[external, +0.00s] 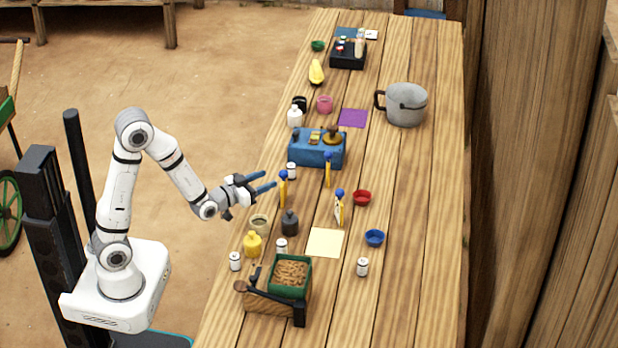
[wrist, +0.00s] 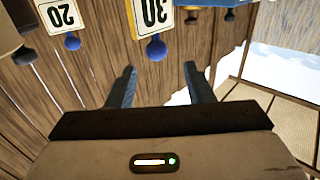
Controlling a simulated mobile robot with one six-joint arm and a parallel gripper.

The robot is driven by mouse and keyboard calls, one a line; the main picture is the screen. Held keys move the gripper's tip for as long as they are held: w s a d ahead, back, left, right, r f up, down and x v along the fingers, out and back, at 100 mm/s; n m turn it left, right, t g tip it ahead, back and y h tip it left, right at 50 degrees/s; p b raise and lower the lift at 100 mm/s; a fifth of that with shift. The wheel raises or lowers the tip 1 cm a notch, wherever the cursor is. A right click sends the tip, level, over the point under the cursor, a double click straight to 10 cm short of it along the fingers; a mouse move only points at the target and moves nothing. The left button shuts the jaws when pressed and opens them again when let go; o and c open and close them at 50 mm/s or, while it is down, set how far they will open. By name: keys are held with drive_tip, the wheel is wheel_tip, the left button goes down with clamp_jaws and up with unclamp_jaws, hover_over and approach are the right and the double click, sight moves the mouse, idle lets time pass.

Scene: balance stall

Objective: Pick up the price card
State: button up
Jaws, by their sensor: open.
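Several yellow-edged price cards with blue knobs on top stand upright on the stall table (external: 400,200). One card (external: 283,188) is just beyond my gripper's fingertips, another (external: 327,170) is behind it, and a third (external: 340,207) is to the right. In the wrist view, which appears upside down, a yellow-edged card reading 30 (wrist: 150,16) is ahead between the fingers, and a card reading 20 (wrist: 60,14) is to the left. My gripper (external: 268,181) is open and empty; its fingers also show in the wrist view (wrist: 160,78). I cannot tell whether a finger touches the nearest card.
A blue balance box (external: 316,154) stands behind the cards. A dark bottle (external: 290,223), a yellow bottle (external: 252,245) and a green tray (external: 288,276) are in front. Red (external: 362,198) and blue (external: 374,237) bowls are to the right. The table's right side is mostly clear.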

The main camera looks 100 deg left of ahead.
sight(280, 174)
drive_tip(key=p+x, duration=0.1)
drive_tip(key=x, duration=0.6)
drive_tip(key=shift+w, duration=0.3)
clamp_jaws()
